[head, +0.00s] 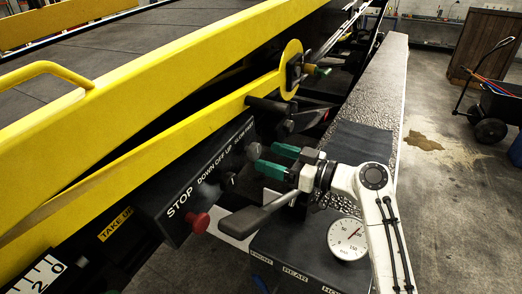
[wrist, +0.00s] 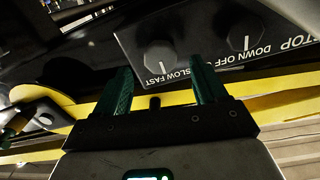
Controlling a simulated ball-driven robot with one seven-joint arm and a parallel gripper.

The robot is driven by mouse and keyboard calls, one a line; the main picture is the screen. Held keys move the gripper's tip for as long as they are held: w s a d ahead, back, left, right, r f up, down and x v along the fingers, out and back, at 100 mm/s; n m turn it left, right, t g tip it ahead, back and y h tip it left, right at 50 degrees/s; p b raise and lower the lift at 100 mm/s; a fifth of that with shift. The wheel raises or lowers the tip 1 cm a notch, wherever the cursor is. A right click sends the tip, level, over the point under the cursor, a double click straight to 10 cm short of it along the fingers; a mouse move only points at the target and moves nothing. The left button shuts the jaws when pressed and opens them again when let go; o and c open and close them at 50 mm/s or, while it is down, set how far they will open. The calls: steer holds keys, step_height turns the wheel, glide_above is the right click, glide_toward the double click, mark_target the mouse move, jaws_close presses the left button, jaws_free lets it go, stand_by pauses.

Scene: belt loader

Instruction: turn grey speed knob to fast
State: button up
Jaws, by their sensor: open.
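The grey speed knob (wrist: 160,52) sits on the dark control panel at the SLOW FAST label, whose lettering is upside down in the wrist view. In the head view the knob (head: 253,150) is partly covered by my fingers. My gripper (head: 262,159) is open, its green fingers pointing at the panel. In the wrist view my gripper (wrist: 160,72) has its fingertips to either side of the knob, just short of it or around its lower edge. I cannot tell whether they touch it.
A second dark knob (wrist: 243,38) at DOWN OFF UP sits beside the speed knob. A red stop button (head: 200,222) is on the panel's lower left. A grey lever (head: 260,218) and a white gauge (head: 347,239) lie below my wrist. A yellow rail (head: 140,130) runs above the panel.

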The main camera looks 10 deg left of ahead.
mark_target(258, 153)
steer(key=shift+p+x, duration=0.3)
steer(key=shift+x, duration=1.55)
steer(key=shift+c, duration=0.2)
steer(key=c, duration=1)
